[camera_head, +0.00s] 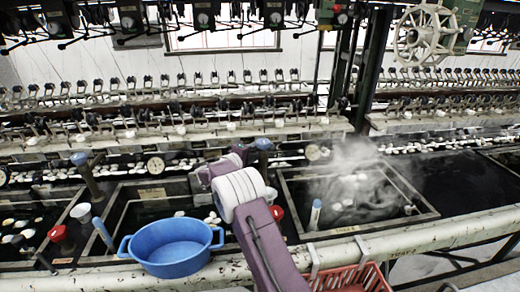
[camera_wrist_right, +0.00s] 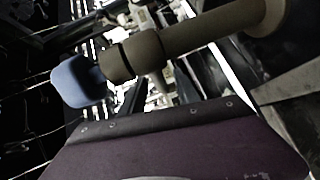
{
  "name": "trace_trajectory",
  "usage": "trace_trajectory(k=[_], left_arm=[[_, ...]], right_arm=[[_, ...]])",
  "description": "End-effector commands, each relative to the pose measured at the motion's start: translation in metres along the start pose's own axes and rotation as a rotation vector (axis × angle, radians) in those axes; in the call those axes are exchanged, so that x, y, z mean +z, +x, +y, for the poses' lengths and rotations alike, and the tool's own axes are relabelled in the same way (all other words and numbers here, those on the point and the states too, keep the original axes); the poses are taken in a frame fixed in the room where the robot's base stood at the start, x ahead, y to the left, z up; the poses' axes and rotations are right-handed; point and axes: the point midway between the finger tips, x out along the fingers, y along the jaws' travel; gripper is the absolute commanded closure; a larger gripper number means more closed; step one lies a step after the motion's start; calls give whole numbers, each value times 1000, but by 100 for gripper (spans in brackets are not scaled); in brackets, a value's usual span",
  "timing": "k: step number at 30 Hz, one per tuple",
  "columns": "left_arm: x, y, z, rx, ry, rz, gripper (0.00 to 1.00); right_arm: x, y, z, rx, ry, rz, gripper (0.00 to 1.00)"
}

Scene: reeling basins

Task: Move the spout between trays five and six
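A dark upright pipe with a blue knob (camera_head: 263,145), which looks like a spout, stands behind my right arm; its lower part is hidden. A similar dark blue-topped pipe (camera_head: 90,180) stands at the left between basins. In the right wrist view a dark pipe (camera_wrist_right: 200,35) with a thick collar and blue end knob (camera_wrist_right: 80,82) crosses above my purple wrist part; I cannot tell which pipe it is. The steaming tray (camera_head: 430,215) lies right of my arm, another tray (camera_head: 118,203) left of it. My right fingertips do not show. My left gripper is out of view.
A blue tub (camera_head: 170,258) sits on the front rail, left of my arm. A red basket (camera_head: 350,280) hangs at the front right. A red cup (camera_head: 58,233), a blue-handled brush (camera_head: 315,214) and rows of reeling fittings (camera_head: 200,88) crowd the area.

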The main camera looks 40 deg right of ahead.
Motion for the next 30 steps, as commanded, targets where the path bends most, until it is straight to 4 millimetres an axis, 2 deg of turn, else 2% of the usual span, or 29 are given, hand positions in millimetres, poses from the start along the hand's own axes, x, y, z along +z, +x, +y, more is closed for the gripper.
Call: trace_trajectory(k=[4, 12, 16, 17, 30], left_arm=[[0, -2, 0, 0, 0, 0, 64], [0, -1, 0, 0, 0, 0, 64], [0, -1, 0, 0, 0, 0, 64], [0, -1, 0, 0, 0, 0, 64], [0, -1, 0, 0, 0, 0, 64]], right_arm=[[0, 15, 0, 0, 1, 0, 62], [0, 17, 0, 0, -1, 1, 62], [0, 17, 0, 0, 0, 1, 98], [0, 17, 0, 0, 0, 1, 100], [0, 17, 0, -1, 0, 1, 100]])
